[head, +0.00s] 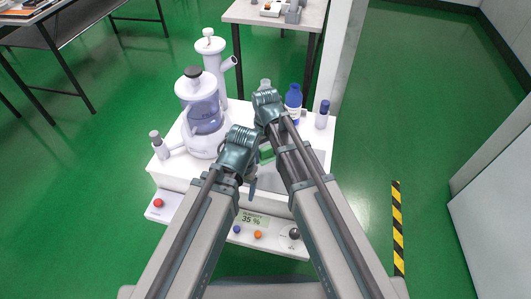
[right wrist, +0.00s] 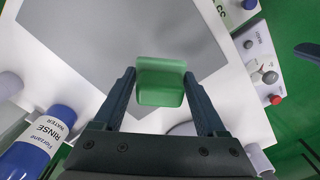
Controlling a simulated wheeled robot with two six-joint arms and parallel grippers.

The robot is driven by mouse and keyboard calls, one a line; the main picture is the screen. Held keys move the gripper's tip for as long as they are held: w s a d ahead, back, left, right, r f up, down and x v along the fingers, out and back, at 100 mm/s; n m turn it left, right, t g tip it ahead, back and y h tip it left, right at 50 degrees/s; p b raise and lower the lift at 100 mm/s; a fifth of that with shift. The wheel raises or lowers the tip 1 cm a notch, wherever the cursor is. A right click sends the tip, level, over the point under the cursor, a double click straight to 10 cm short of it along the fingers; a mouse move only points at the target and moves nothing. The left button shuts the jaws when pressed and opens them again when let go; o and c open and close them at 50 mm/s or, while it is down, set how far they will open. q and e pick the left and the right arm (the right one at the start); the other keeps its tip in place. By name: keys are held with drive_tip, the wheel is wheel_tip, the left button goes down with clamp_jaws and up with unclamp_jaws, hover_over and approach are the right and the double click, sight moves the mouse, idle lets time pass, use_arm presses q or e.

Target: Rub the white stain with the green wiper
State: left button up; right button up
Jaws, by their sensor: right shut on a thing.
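The green wiper (right wrist: 160,82) is between the two fingers of my right gripper (right wrist: 159,76), which is shut on it, over a grey panel (right wrist: 140,32). In the head view a bit of the wiper (head: 266,154) shows below my right wrist. I cannot make out the white stain on the panel; the wiper and my arms cover part of the surface. My left gripper (head: 252,188) hangs over the front of the white bench, mostly hidden by its own wrist, so its opening does not show.
On the white bench (head: 172,172) stand a glass vessel with blue liquid (head: 205,115) at left and a blue rinse bottle (head: 293,103) at right back. A small blue-capped bottle (head: 322,114) stands farther right. A control panel with knobs (head: 258,235) runs along the front.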

sight(266, 148)
drive_tip(key=shift+r, duration=0.4)
wheel_tip(266, 148, up, 3)
drive_tip(key=p, duration=0.3)
drive_tip(key=shift+f, duration=0.1)
idle(0.4)
